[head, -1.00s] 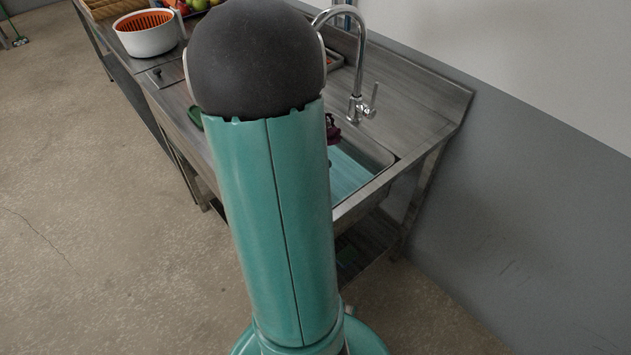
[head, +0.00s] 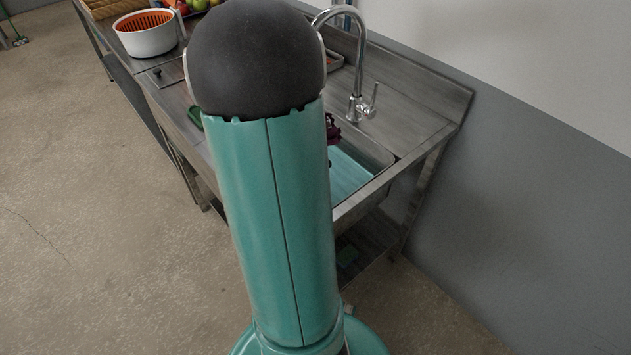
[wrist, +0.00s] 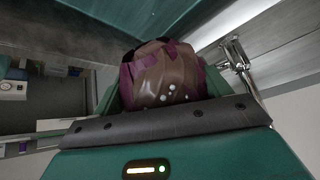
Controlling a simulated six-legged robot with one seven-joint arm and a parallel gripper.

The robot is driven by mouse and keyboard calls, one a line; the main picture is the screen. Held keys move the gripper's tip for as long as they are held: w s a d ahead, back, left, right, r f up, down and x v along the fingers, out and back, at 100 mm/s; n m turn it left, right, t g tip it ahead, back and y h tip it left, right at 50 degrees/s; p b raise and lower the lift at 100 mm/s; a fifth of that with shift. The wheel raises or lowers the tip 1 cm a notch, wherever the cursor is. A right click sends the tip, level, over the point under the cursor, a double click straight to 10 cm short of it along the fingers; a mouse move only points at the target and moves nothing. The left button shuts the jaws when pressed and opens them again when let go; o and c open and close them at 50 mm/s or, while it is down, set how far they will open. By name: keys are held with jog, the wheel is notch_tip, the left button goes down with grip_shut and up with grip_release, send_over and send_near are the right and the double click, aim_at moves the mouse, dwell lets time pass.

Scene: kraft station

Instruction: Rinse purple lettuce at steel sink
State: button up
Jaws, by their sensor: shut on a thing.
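The purple lettuce (head: 334,132) shows as a dark purple patch over the steel sink (head: 378,160), at the right edge of my arm, which hides most of it. In the wrist view the lettuce (wrist: 165,72) is a brownish-purple head with pale spots. My gripper (wrist: 160,88) is shut on it, with green fingers at its two sides. The gripper is hidden in the head view. The chrome tap (head: 357,75) arches over the sink; it also shows in the wrist view (wrist: 236,58), right of the lettuce. I see no clear water stream.
A white bowl with an orange basket (head: 146,33) stands on the counter at upper left, with fruit (head: 196,5) beside it. A small green item (head: 195,117) lies on the counter left of my arm. The wall is close on the right. The floor at left is clear.

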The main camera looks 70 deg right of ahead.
jog(key=shift+r, duration=0.15)
jog(key=shift+r, duration=1.85)
